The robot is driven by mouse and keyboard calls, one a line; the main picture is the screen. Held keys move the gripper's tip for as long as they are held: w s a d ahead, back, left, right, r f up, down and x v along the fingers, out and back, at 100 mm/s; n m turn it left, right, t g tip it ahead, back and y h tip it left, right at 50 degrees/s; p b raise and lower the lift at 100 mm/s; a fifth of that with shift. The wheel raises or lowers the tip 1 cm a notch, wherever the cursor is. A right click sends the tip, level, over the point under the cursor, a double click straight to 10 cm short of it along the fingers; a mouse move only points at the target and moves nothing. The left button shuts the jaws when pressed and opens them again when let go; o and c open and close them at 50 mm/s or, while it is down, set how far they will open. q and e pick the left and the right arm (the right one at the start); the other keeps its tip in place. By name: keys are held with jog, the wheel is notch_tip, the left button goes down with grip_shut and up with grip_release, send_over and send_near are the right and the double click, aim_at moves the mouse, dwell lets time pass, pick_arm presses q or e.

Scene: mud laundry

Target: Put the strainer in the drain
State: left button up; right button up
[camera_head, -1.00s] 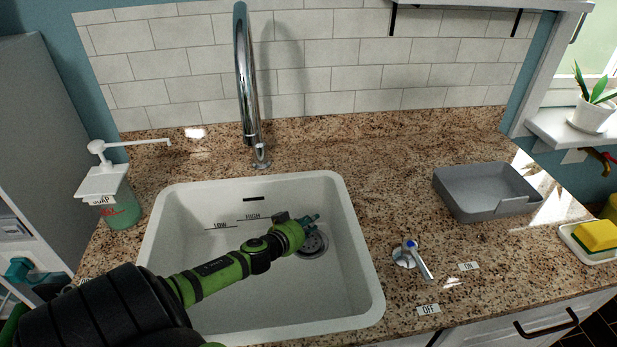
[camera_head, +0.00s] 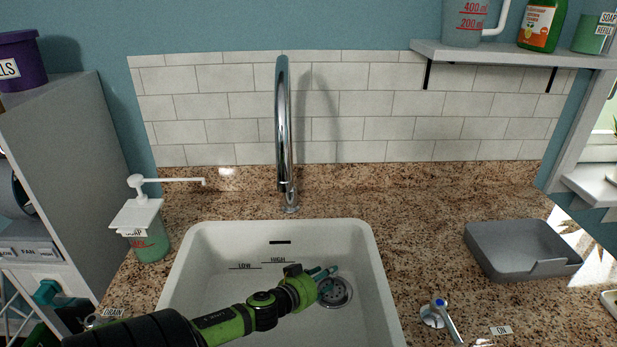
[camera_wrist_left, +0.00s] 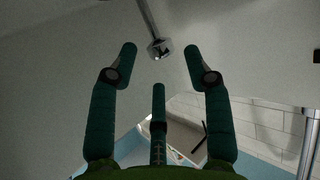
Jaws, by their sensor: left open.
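The drain (camera_head: 336,292) is a round metal fitting with dark holes in the floor of the white sink (camera_head: 375,300), toward its right side. I cannot tell whether the perforated piece there is a separate strainer, and no loose strainer can be made out. My left gripper (camera_head: 326,272) is low in the sink, its teal fingertips just above the drain in the picture, covering its upper edge. My right gripper is not in view.
A chrome faucet (camera_head: 283,130) rises behind the sink. A soap dispenser (camera_head: 146,228) stands on the left, near a partly hidden "DRAIN" label (camera_head: 112,313). On the right are a tap handle (camera_head: 438,312) and a grey tray (camera_head: 520,252).

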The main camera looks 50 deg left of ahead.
pick_arm(q)
jog(key=a+v, duration=0.1)
jog(key=v, duration=0.6)
jog(key=shift+d, duration=0.5)
jog(key=shift+s+r, duration=0.15)
